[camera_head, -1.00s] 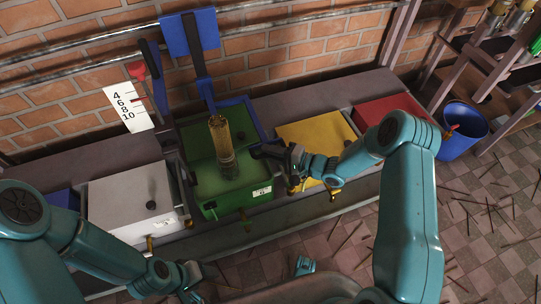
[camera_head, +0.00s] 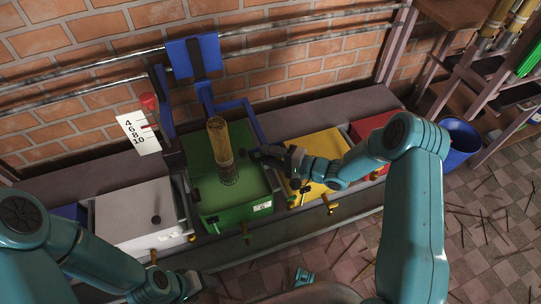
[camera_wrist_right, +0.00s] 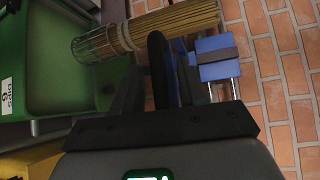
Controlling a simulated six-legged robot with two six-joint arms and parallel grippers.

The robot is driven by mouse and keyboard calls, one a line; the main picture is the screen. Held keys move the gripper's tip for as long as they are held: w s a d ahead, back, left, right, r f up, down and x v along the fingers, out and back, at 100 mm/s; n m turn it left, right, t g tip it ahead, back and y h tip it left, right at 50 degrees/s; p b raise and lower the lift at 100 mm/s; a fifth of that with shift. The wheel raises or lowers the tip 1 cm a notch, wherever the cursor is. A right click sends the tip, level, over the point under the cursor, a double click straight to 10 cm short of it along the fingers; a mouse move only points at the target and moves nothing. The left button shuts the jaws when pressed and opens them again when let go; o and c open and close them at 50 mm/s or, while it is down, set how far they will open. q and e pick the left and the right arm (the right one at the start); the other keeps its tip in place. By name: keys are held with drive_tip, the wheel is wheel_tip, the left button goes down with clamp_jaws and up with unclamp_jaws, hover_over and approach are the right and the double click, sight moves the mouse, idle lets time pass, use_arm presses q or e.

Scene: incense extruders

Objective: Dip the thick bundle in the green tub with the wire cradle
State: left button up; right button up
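The thick bundle (camera_head: 219,142) of tan sticks stands nearly upright in its wire cradle (camera_head: 229,174), over the green tub (camera_head: 236,214). The bundle (camera_wrist_right: 178,22) and wire cradle (camera_wrist_right: 100,43) also show in the right wrist view. The cradle's rounded lower end shows there; I cannot tell whether it touches the tub's contents. My right gripper (camera_head: 270,155) is right of the bundle, shut on the cradle's dark handle (camera_wrist_right: 158,68). My left gripper (camera_head: 192,284) is low at the left, away from the tubs, its fingers too small to read.
A white tub (camera_head: 130,212) stands left and a yellow tub (camera_head: 322,150) right of the green one. A blue frame (camera_head: 248,108) rises behind the green tub. A blue bin (camera_head: 460,142) stands far right.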

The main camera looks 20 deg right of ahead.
idle(0.3)
drive_tip(key=p+v, duration=0.2)
drive_tip(key=v, duration=1.4)
drive_tip(key=shift+d, duration=0.2)
drive_tip(key=shift+s, duration=0.1)
